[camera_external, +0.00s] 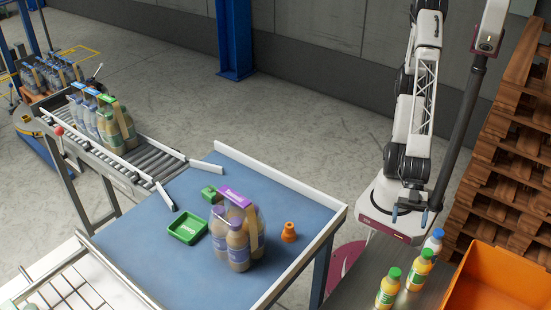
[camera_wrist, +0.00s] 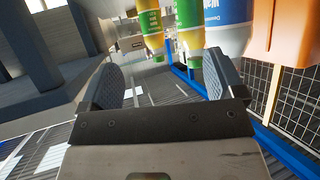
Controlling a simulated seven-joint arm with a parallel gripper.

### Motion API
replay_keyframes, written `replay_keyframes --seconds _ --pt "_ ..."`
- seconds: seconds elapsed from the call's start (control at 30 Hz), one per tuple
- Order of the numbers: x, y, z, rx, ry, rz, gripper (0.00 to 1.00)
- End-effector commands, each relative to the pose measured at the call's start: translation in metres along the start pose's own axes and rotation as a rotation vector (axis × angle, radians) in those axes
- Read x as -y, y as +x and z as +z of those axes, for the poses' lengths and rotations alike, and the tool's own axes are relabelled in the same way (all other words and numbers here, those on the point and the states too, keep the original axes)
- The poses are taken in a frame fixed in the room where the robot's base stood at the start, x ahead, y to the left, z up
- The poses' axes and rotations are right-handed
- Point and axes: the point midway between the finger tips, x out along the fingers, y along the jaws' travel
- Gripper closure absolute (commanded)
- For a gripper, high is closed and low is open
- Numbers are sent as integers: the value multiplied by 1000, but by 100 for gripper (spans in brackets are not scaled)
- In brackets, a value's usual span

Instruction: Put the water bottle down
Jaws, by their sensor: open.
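The water bottle (camera_external: 433,243), with a blue cap and pale body, stands upright at the right, beside two yellow bottles with green caps. In the wrist view, which looks upside down, the water bottle (camera_wrist: 228,27) shows its blue and white label at the top, beyond the right finger. My gripper (camera_external: 410,214) is just above and left of the water bottle in the external view. Its two grey fingers (camera_wrist: 172,82) are spread apart with nothing between them. The surface under the bottles is partly hidden.
Yellow juice bottles (camera_external: 388,288) stand close to the water bottle. An orange crate (camera_external: 505,275) is to their right. A blue table (camera_external: 150,240) holds a bottle pack (camera_external: 237,245), a green tray (camera_external: 187,228) and an orange cone-shaped piece (camera_external: 289,232). Wooden pallets (camera_external: 515,150) stand behind.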

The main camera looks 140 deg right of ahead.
Motion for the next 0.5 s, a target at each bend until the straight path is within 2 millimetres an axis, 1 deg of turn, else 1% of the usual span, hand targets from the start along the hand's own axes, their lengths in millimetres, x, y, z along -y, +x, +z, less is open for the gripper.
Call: replay_keyframes --seconds 0.03,0.2,0.4,0.5 --pt "9 4 4 -36 -9 -14 12" --pt "33 13 10 -171 -29 -45 12" --pt "58 16 20 -317 -48 -75 12" --pt "67 14 24 -379 -53 -85 12"
